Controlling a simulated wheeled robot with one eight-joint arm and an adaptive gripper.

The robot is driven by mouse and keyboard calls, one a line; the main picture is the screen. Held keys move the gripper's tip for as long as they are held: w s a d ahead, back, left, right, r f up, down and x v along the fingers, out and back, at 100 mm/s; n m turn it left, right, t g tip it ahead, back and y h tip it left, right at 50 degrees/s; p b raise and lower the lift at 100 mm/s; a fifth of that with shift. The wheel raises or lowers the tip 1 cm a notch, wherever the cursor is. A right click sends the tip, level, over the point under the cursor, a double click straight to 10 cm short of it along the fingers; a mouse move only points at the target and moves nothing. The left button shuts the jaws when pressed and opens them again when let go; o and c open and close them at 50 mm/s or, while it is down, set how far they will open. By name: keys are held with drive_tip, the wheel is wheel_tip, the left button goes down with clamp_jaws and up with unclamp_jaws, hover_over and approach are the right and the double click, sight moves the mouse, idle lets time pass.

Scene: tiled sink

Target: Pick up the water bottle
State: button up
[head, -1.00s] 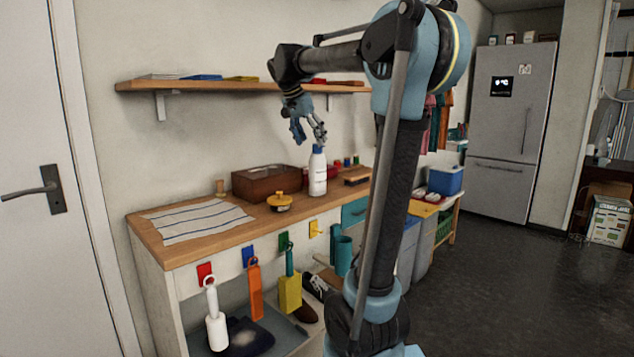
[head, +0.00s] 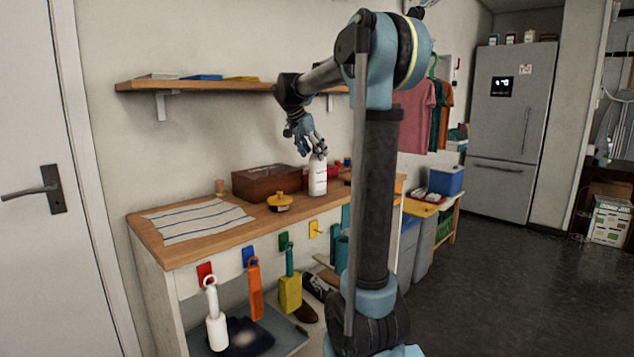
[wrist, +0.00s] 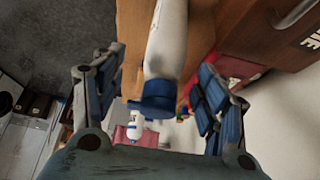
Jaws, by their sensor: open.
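The water bottle (head: 318,181) is white and stands upright on the wooden counter (head: 190,241), to the right of the brown box. My gripper (head: 314,149) is just above it, fingers pointing down, and covers the bottle's top in the head view. In the wrist view the bottle's white body (wrist: 167,45) and blue cap (wrist: 160,96) show between the two spread fingers of my gripper (wrist: 160,65). The gripper is open, with gaps visible on both sides of the bottle.
A brown box (head: 265,184) and a yellow-lidded pot (head: 280,201) stand left of the bottle. A striped cloth (head: 197,221) lies at the counter's left. A wall shelf (head: 235,88) runs above, near my wrist. Small coloured items stand behind the bottle.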

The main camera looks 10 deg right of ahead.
sight(317, 164)
drive_tip(key=shift+a+x, duration=0.15)
drive_tip(key=shift+x, duration=1.55)
drive_tip(key=shift+a+x, duration=0.15)
drive_tip(key=shift+x, duration=1.5)
drive_tip(key=shift+w, duration=0.15)
clamp_jaws()
